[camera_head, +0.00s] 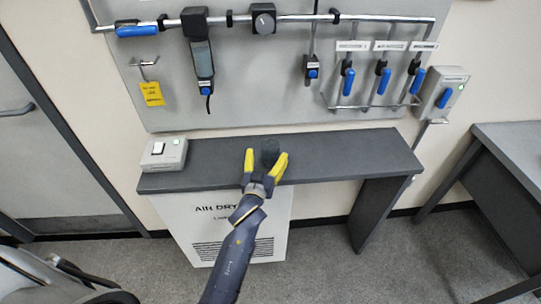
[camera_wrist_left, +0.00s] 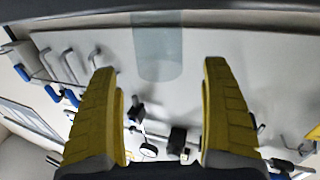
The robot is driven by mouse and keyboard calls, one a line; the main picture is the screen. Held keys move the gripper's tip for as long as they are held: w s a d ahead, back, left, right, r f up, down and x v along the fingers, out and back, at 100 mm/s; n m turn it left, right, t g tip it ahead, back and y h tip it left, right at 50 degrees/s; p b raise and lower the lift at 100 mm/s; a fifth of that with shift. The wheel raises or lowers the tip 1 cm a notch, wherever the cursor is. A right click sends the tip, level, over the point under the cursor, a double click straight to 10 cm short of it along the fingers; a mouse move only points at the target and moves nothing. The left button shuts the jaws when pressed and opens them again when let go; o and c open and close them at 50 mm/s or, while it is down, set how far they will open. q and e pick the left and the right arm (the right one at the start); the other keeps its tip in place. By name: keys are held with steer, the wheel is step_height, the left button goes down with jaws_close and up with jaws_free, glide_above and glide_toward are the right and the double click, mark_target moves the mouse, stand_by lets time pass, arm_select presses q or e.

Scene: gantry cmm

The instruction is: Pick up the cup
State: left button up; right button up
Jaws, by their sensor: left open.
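A small dark cup (camera_head: 270,146) stands on the dark grey shelf (camera_head: 330,152), in front of the wall panel. My left gripper (camera_head: 265,164) has its yellow fingers spread, reaching over the shelf at the near side of the cup. In the left wrist view the cup (camera_wrist_left: 157,45) looks grey-blue and lies ahead in the gap between the two fingertips (camera_wrist_left: 160,90). No contact between cup and fingers shows. Part of the cup's lower side is hidden by the fingers in the head view. My right gripper is not in view.
A grey switch box (camera_head: 164,153) sits at the shelf's left end. A panel (camera_head: 270,95) with pipes, a gauge and blue-handled valves (camera_head: 382,80) hangs behind. A white air dryer (camera_head: 205,222) stands below the shelf. The shelf is clear right of the cup.

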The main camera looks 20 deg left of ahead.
mark_target(272, 142)
arm_select(q)
steer(key=shift+w+a, duration=0.15)
steer(key=shift+w, duration=2.35)
steer(key=c, duration=1.2)
